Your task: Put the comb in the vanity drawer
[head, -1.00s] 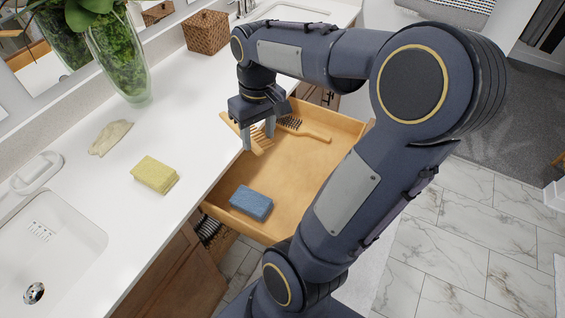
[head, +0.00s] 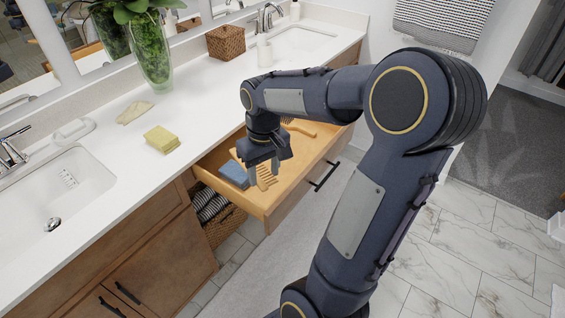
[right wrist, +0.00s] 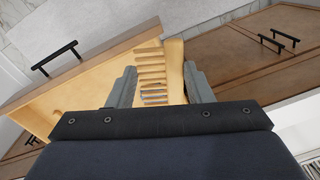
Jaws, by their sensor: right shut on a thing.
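The vanity drawer (head: 303,152) is pulled open below the counter. My right gripper (head: 264,172) points down over the front left part of the drawer, shut on the wooden comb (head: 267,182). In the right wrist view the comb (right wrist: 152,72) lies between the two fingers (right wrist: 160,88), its teeth and spine showing. I cannot tell whether the comb touches the drawer floor. My left gripper is not in view.
A wicker basket (head: 222,218) sits below the drawer.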

